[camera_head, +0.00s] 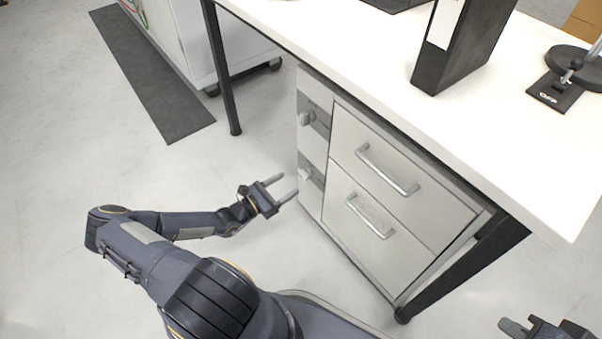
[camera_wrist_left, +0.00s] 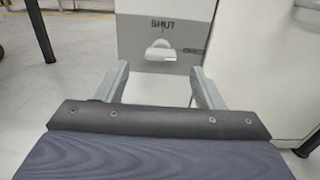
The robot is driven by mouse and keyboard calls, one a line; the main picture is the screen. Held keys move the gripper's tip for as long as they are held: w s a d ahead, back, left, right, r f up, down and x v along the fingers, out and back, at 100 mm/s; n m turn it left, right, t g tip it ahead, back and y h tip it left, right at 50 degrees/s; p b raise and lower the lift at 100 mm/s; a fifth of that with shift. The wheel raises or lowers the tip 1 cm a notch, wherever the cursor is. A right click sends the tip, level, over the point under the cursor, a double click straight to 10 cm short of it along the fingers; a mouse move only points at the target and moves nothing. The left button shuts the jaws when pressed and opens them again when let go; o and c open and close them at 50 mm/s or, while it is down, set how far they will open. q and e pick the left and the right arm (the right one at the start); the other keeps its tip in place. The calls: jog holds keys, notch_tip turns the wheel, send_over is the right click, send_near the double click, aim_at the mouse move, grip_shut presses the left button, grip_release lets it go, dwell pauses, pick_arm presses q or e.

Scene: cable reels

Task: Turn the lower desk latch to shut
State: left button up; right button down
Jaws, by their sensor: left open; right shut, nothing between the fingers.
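The lower latch (camera_head: 305,174) is a small pale knob on a grey plate on the narrow left side of the desk drawer unit. In the left wrist view the latch knob (camera_wrist_left: 160,50) sits below the word SHUT, with a partly cut-off label to its right. The knob looks wider than tall; I cannot tell for sure which mark it points at. My left gripper (camera_head: 289,186) is open and empty, a short way off the latch, which shows between and beyond its fingers (camera_wrist_left: 160,69). My right gripper (camera_head: 514,328) is shut and empty at the bottom right, partly cut off.
An upper latch (camera_head: 307,118) sits above on the same unit. The drawer unit (camera_head: 380,262) has two drawers with bar handles. The white desktop (camera_head: 495,140) overhangs it, carrying a black binder (camera_head: 448,72).

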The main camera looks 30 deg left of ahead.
aim_at(301, 176)
pick_arm(q)
jog(key=b+x, duration=0.1)
jog(key=x, duration=0.4)
jog(key=shift+w+d+f+b, duration=0.1)
jog(key=shift+w+d+b, duration=0.1)
jog(key=shift+b, duration=0.15)
jog(key=shift+w+d, duration=0.15)
jog(key=shift+w, duration=0.35)
jog(key=c, duration=1)
